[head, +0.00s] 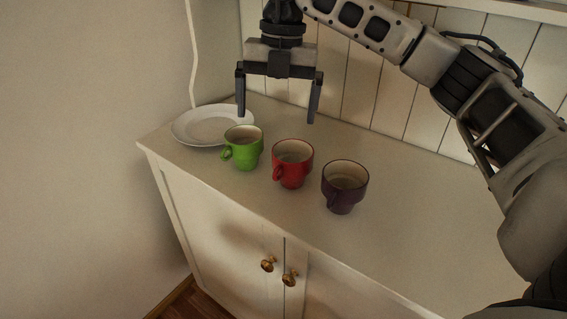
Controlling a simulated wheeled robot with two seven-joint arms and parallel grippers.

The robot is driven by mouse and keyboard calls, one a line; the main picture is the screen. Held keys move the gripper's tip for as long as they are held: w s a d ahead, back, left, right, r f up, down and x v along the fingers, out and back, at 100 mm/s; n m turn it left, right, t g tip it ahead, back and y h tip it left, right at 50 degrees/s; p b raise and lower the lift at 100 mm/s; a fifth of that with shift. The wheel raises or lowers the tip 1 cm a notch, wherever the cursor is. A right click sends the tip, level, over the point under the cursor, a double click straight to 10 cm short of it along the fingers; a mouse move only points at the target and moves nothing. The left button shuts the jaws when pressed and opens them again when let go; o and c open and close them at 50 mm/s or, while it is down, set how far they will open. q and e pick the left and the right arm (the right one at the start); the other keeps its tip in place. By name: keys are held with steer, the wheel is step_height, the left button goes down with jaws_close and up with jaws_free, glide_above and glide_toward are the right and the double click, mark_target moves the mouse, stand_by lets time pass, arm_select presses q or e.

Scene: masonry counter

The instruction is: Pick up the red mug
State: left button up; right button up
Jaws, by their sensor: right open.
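The red mug (292,165) stands upright on the white counter, between a green mug (246,149) on its left and a dark purple mug (344,187) on its right. Its handle points toward the lower left, to the front of the counter. My right gripper (276,116) is open and empty, with its fingers pointing down. It hangs above the counter, behind and above the green and red mugs in the picture, and appears apart from them. My left gripper is out of view.
A white plate (186,129) lies on the counter at the left, behind the green mug. A panelled back wall (400,105) rises behind the counter. The cabinet front with brass knobs (268,265) is below the edge. The counter right of the purple mug (430,230) is clear.

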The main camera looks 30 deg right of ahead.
steer(key=d+r, duration=0.1)
steer(key=d, duration=0.1)
steer(key=m+h, duration=0.1)
glide_above(292, 160)
steer(key=s+a, duration=0.2)
step_height(292, 160, down, 9)
steer(key=shift+s+d+f+p, duration=0.15)
steer(key=shift+f+p, duration=0.25)
steer(key=shift+f, duration=1.1)
steer(key=shift+s+d+f+p, duration=0.1)
steer(key=shift+f+p, duration=0.25)
steer(key=shift+f, duration=1.1)
steer(key=shift+c, duration=0.3)
steer(key=c, duration=1)
steer(key=shift+c, duration=0.2)
steer(key=shift+r, duration=0.15)
